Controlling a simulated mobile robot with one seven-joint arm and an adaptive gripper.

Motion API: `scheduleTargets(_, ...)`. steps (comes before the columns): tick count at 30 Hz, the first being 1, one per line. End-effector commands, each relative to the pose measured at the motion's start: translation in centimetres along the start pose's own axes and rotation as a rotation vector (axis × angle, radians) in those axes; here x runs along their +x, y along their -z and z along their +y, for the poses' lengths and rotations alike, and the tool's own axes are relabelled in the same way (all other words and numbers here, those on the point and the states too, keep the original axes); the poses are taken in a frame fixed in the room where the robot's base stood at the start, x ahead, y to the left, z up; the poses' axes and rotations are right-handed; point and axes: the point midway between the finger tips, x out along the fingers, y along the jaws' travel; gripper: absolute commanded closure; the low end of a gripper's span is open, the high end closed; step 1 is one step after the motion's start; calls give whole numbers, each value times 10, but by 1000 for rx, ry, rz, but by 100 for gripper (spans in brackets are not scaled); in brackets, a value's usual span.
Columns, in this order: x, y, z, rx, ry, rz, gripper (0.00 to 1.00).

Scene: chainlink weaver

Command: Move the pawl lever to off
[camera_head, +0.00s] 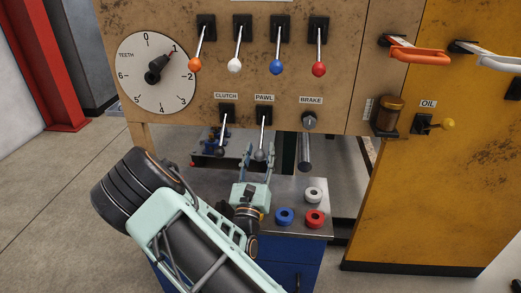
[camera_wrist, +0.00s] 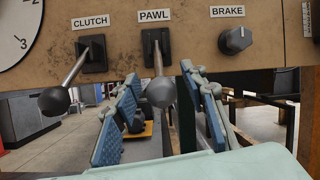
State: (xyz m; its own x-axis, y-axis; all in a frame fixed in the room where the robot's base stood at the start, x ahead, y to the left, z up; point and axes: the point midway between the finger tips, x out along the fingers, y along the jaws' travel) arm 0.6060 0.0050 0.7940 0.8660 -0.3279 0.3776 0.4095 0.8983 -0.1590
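The pawl lever (camera_head: 262,137) has a grey ball knob and hangs down from a black slotted plate under the PAWL label (camera_head: 264,98). In the wrist view the pawl lever (camera_wrist: 159,90) points down towards the camera. My gripper (camera_head: 258,158) is open, with its fingers at the height of the knob. In the wrist view the fingers of my gripper (camera_wrist: 160,118) stand on either side of the knob, which is closer to the right finger. I cannot tell whether that finger touches it. The lever's slot is partly visible.
A metal-topped bench (camera_head: 292,234) with several coloured rings lies below. An oil lever (camera_head: 436,124) is far right.

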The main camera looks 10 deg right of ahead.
Motion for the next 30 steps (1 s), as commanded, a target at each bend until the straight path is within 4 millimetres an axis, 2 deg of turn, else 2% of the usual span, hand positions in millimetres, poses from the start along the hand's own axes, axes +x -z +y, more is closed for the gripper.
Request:
scheduleTargets(6,17,0,0,0,0,-1,61)
scheduleTargets(14,19,0,0,-1,0,0,61)
scheduleTargets(25,18,0,0,-1,0,0,99)
scheduleTargets(30,18,0,0,-1,0,0,100)
